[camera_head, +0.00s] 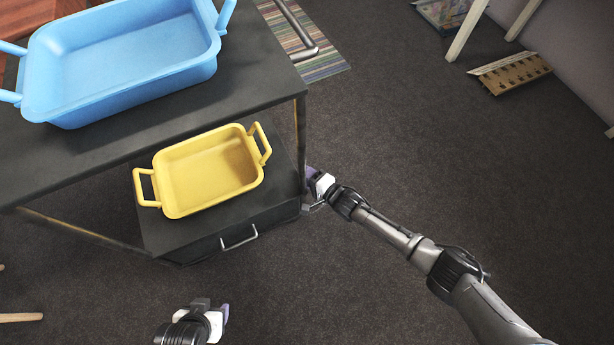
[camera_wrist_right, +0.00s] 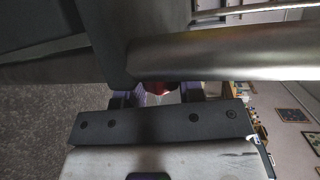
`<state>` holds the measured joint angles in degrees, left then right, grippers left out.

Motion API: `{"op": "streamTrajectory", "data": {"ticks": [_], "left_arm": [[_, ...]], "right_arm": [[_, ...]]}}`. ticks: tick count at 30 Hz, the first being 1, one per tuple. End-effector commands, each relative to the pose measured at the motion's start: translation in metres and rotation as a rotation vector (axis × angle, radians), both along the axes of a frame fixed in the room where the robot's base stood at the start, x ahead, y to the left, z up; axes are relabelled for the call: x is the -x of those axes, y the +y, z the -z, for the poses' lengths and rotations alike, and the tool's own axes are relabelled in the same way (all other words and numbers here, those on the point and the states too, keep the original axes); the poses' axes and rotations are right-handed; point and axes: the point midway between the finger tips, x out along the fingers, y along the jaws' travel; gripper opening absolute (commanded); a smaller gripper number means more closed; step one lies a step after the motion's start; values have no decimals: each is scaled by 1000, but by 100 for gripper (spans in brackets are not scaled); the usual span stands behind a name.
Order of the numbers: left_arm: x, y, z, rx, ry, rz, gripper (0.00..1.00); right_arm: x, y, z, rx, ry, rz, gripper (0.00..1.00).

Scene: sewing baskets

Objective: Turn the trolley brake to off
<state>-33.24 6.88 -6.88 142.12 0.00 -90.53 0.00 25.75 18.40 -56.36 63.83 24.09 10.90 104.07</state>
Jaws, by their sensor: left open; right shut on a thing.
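The brake is not clearly visible in the head view. My right gripper (camera_head: 314,187) is low beside the right side of a dark drawer unit (camera_head: 270,212), close to a thin dark leg, its fingertips partly hidden. My left gripper (camera_head: 213,308) is open and empty, above the floor at the bottom.
A blue basket (camera_head: 125,85) sits on a dark upper top (camera_head: 255,75). A yellow basket (camera_head: 210,200) sits on the lower drawer unit, which has a metal handle (camera_head: 239,238). A striped mat (camera_head: 322,66) lies at the back.

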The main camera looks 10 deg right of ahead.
Motion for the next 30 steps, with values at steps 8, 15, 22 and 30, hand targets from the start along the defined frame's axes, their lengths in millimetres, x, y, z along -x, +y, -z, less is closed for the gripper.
{"op": "streamTrajectory", "data": {"ticks": [8,15,22,30], "left_arm": [[0,0,44,0,0,0,61],[0,0,72,0,1,0,61],[0,0,84,0,1,0,61],[0,0,88,0,0,0,61]], "right_arm": [[0,0,10,-62,-197,0,12],[0,0,9,-108,-355,0,12],[-1,0,6,-138,-455,0,12],[0,0,5,-153,-504,0,12]]}}
